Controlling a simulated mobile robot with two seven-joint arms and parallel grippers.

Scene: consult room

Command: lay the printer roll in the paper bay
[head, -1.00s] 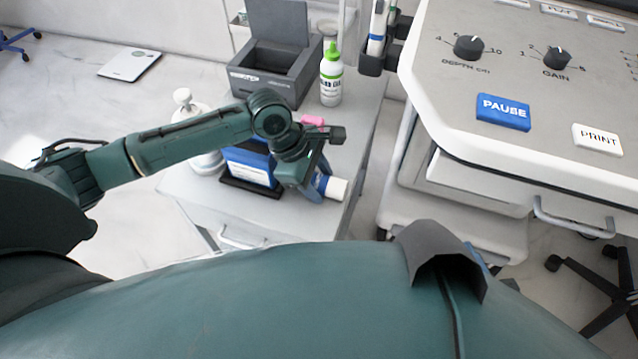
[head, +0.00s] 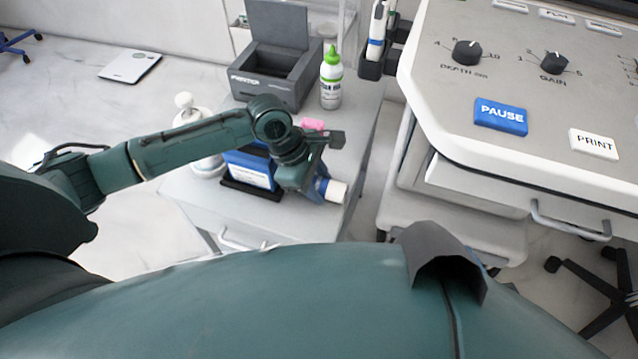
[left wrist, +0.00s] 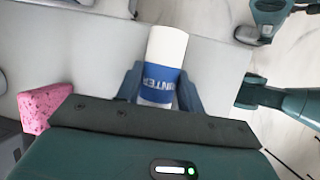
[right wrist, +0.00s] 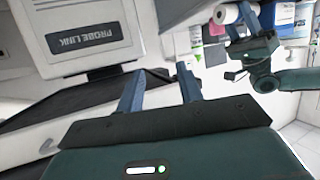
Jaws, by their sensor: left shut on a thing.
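The printer roll is a white cylinder with a blue printed band. In the head view its white end (head: 336,191) points right, low over the grey cart top; I cannot tell whether it touches. My left gripper (head: 322,186) is shut on it, with one finger on each side of the blue band (left wrist: 160,80) in the left wrist view. The paper bay is the open recess of the dark grey printer (head: 272,80) at the cart's back, its lid raised. The recess looks empty. My right gripper (right wrist: 158,82) is open and empty in the right wrist view.
A green-capped bottle (head: 331,80) stands right of the printer. A pink sponge (head: 312,124), a blue-and-white box (head: 250,168) and a white pump bottle (head: 205,155) crowd the left gripper. The console (head: 540,75) is at right.

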